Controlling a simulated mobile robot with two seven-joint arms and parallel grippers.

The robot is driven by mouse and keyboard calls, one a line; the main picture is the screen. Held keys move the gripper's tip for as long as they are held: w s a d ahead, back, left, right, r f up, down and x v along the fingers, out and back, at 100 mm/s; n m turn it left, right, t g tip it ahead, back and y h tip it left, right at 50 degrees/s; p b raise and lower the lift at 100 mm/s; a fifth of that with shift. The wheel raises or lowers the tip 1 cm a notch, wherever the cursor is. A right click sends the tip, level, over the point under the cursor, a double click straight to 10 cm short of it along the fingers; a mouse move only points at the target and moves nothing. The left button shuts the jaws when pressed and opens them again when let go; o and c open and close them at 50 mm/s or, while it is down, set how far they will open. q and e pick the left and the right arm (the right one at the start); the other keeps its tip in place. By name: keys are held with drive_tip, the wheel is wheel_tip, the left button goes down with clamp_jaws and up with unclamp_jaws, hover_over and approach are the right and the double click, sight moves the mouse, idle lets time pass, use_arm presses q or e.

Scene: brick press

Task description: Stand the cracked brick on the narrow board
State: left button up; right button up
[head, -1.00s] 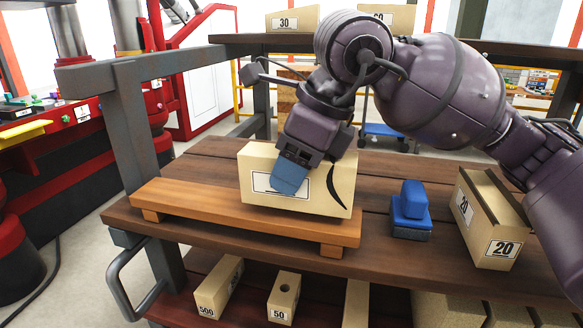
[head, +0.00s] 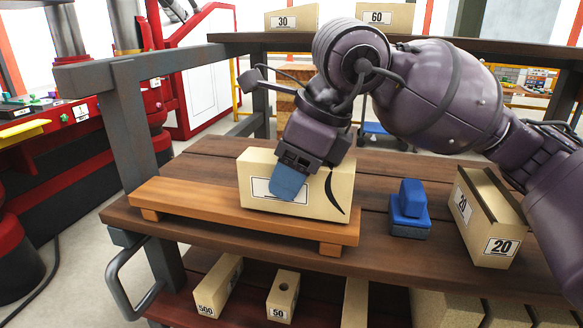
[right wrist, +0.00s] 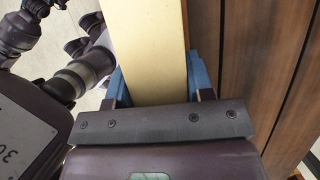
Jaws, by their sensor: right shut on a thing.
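The cracked brick (head: 334,190) is a cream block with a white label and a dark curved crack on its right side. It stands on the narrow board (head: 190,200), an orange-brown plank on short feet at the front of the table; whether its base fully touches is hard to tell. My right gripper (head: 288,182) is shut on the brick from above, one blue finger across its label. In the right wrist view the brick (right wrist: 145,45) lies between both blue fingers (right wrist: 158,88). My left gripper is not in view in the head view.
A blue stepped block (head: 409,208) and a cream brick marked 20 (head: 487,220) stand right of the board. Bricks marked 30 (head: 291,18) and 60 (head: 384,17) are on the upper shelf. Bricks marked 500 (head: 217,288) and 50 (head: 283,297) sit below. A grey post (head: 137,130) rises at left.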

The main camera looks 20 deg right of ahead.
drive_tip(key=shift+f, duration=0.25)
drive_tip(key=o, duration=1)
drive_tip(key=shift+c, duration=0.2)
drive_tip(key=v, duration=1.1)
drive_tip(key=shift+p, duration=0.35)
